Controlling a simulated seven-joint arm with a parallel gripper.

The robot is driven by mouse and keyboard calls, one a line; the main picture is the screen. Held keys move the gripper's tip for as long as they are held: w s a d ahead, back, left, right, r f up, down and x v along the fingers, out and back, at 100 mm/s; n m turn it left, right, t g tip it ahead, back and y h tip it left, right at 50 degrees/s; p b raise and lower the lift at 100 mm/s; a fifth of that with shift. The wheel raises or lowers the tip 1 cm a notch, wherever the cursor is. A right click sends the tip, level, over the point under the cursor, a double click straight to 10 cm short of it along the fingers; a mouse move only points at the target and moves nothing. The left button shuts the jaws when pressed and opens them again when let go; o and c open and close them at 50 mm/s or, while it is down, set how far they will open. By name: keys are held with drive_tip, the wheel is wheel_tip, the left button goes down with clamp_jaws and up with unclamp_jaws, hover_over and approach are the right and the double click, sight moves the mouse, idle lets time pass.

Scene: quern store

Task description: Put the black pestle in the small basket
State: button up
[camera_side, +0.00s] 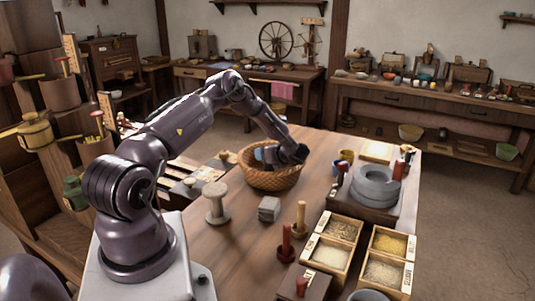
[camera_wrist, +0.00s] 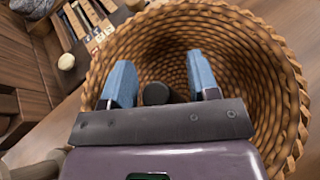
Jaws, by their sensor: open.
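The small wicker basket (camera_side: 268,180) stands on the wooden table, below my gripper (camera_side: 268,155). In the wrist view its woven wall (camera_wrist: 270,62) surrounds the blue fingers of my gripper (camera_wrist: 160,78). The fingers are spread apart and reach down into the basket's mouth. A dark round end, likely the black pestle (camera_wrist: 156,93), shows between the fingers with a gap on each side. Its lower part is hidden by my gripper's body, so I cannot tell how it rests. In the side view the gripper and the basket's wall hide it.
A pale spool-shaped stand (camera_side: 216,203) and a grey block (camera_side: 269,209) stand in front of the basket. To the right are a stone quern (camera_side: 375,185), wooden boxes of grain (camera_side: 335,232) and a red pestle-like piece (camera_side: 287,245). Small items lie left of the basket.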

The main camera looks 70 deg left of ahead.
drive_tip(key=v, duration=1.1)
drive_tip(key=shift+d+r, duration=0.15)
drive_tip(key=shift+r, duration=0.05)
drive_tip(key=w+d+r+m+t+h, duration=0.1)
drive_tip(key=w+d+r+m+t, duration=0.55)
drive_tip(key=r+m, duration=0.25)
drive_tip(key=w+d+r+m+t+h, duration=0.2)
drive_tip(key=w+d+r+m+t, duration=0.35)
drive_tip(key=r+m+t, duration=0.3)
drive_tip(key=s+d+r+m+t+h, duration=0.1)
drive_tip(key=d+r+m+t+h, duration=0.1)
drive_tip(key=d+r+m+h, duration=0.6)
drive_tip(key=s+d+r+m+g+h, duration=0.2)
drive_tip(key=s+d+m, duration=0.9)
drive_tip(key=m, duration=0.6)
drive_tip(key=s+f+m+g, duration=0.2)
drive_tip(key=s+m+g, duration=0.1)
drive_tip(key=s+m, duration=0.4)
drive_tip(key=s+f+m+g, duration=0.2)
drive_tip(key=s+m, duration=0.4)
drive_tip(key=s, duration=0.6)
drive_tip(key=shift+s+d+m+g, duration=0.3)
drive_tip(key=shift+d+m+g, duration=0.05)
drive_tip(key=shift+g, duration=0.05)
